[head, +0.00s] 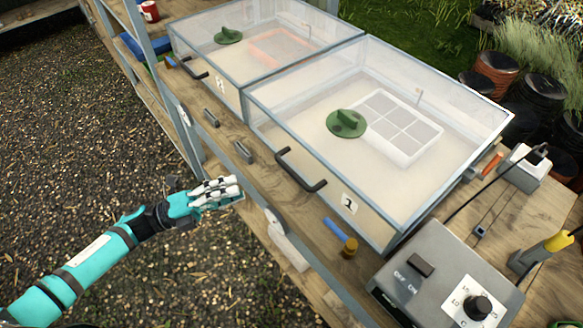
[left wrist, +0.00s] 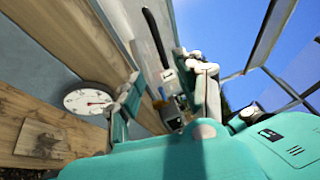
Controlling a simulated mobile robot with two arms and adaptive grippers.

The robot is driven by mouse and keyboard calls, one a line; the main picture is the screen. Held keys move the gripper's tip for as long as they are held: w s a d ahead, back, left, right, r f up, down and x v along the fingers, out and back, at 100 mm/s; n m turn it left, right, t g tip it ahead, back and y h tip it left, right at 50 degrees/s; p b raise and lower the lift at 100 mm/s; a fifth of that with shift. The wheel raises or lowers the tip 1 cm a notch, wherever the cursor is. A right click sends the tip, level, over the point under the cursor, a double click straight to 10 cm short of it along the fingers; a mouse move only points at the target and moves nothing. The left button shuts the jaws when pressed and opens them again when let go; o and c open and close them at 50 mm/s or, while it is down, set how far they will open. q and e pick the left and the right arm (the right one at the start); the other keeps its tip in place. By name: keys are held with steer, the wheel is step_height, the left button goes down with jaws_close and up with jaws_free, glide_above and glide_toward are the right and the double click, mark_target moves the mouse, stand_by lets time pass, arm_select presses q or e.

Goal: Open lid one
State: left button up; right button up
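Two clear-lidded boxes stand side by side on a wooden bench. The near box's lid (head: 420,85) is closed, and its front label (head: 350,203) seems to read 1. A black handle (head: 301,170) sits on that box's front edge; it also shows in the left wrist view (left wrist: 155,36). The far box's lid (head: 275,22) is closed too, with its own black handle (head: 194,70). My left gripper (head: 238,188) is in front of the bench, left of the near handle and apart from it. In the left wrist view its fingers (left wrist: 168,78) are spread and empty. My right gripper is not in view.
A grey control box (head: 445,275) with a knob stands at the bench's right. A blue item (head: 334,228) and a small brown jar (head: 350,247) lie near the front edge. A round white dial (left wrist: 88,98) is on the bench side. Gravel ground is open at left.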

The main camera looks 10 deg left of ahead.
mark_target(292, 170)
arm_select(q)
steer(key=p+x, duration=0.3)
steer(key=x, duration=1)
steer(key=shift+w, duration=0.15)
steer(key=shift+w+d+p, duration=0.2)
steer(key=shift+d+p, duration=0.1)
steer(key=shift+d, duration=0.2)
jaws_close()
